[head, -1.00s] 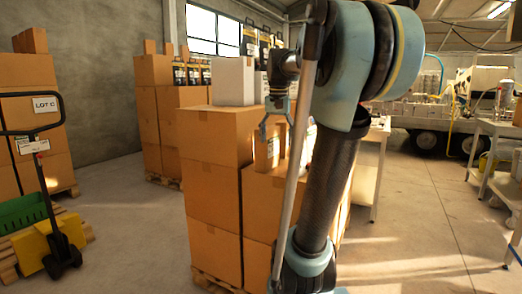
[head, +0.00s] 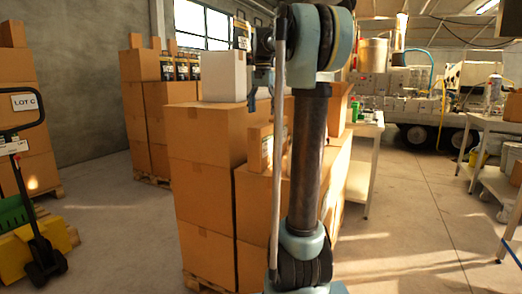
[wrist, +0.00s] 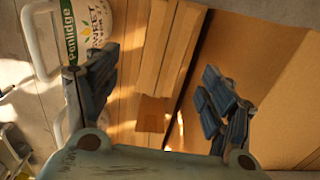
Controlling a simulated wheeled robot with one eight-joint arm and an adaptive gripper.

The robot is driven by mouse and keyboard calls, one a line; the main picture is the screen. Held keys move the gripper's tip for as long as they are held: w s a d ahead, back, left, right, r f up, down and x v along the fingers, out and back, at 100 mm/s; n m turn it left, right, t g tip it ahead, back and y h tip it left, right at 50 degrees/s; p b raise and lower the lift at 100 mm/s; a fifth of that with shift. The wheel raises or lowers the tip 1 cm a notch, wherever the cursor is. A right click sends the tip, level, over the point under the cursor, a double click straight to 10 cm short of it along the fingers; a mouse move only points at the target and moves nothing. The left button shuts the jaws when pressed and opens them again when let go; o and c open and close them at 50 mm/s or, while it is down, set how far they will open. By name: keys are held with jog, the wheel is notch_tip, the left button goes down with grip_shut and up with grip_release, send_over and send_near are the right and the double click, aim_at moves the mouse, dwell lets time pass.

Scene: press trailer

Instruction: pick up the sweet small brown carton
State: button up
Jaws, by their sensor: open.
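A small brown carton (head: 258,145) with a pale label stands on the lower brown boxes, beside the taller stack, in the head view. My arm hides its right part. My gripper (head: 263,102) is above it, partly hidden by my arm. In the wrist view my gripper (wrist: 157,92) is open, with nothing held. Below and between its fingers are narrow brown carton surfaces (wrist: 168,50) and a small darker brown patch (wrist: 153,113); I cannot tell which belongs to the small carton.
The taller stack (head: 205,145) stands close on the left, with a white box (head: 226,77) on top. A pallet jack (head: 38,220) is at the left, a table (head: 368,130) behind at the right. Floor at the right front is open.

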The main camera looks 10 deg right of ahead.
aim_at(262, 125)
notch_tip(262, 125, down, 7)
jog(key=shift+a+f, duration=0.1)
jog(key=shift+w+a+f, duration=0.1)
jog(key=shift+a+f, duration=0.05)
jog(key=shift+f, duration=2.55)
grip_shut()
